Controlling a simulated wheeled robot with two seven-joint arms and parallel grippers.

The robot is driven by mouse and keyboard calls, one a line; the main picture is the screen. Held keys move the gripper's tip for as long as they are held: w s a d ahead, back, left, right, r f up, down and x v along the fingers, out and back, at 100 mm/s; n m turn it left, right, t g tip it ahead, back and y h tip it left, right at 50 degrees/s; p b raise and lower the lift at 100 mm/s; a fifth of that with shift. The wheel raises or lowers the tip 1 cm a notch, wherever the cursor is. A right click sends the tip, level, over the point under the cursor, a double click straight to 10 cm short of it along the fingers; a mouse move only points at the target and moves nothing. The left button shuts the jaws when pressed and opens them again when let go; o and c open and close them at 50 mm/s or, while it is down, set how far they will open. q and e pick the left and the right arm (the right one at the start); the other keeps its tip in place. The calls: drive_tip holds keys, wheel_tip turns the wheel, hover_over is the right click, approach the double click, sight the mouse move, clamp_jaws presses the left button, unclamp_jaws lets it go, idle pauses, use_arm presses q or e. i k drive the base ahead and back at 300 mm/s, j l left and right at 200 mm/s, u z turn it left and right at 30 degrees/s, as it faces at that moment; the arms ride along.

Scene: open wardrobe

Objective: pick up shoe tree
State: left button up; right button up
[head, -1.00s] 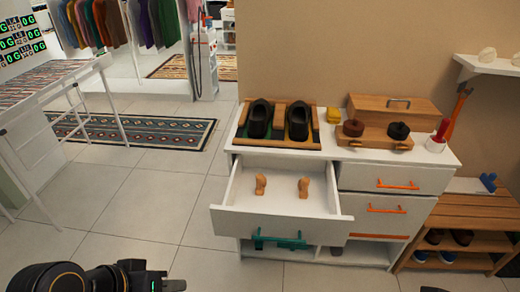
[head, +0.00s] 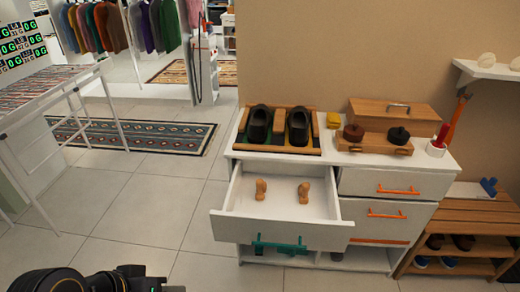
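Two small tan wooden shoe trees lie apart in the open white drawer (head: 240,213). The left shoe tree (head: 261,189) is nearer the drawer's left side, and the right shoe tree (head: 304,192) is nearer its right side. Both stand clear of the drawer walls. My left gripper (head: 172,289) is at the bottom edge of the head view, left of and below the drawer, touching neither shoe tree. It is mostly cut off, so its fingers do not show clearly. My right gripper is out of view.
Above the drawer, black shoes (head: 258,123) sit on a wooden rack. A yellow block (head: 333,120) and a wooden box (head: 390,113) are beside it. The drawer front with its teal handle (head: 278,246) juts toward me. A wooden shoe bench (head: 475,212) stands at right. Floor at left is free.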

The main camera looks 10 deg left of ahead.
sight(261, 186)
drive_tip(key=i+j+z, duration=0.2)
drive_tip(key=j+z, duration=0.3)
drive_tip(key=i+j+z, duration=0.1)
drive_tip(key=j+z, duration=1.3)
drive_tip(key=j, duration=0.2)
drive_tip(key=k+j+z, duration=0.2)
drive_tip(key=j+z, duration=0.3)
drive_tip(key=k+j+z, duration=0.25)
drive_tip(key=j+z, duration=0.2)
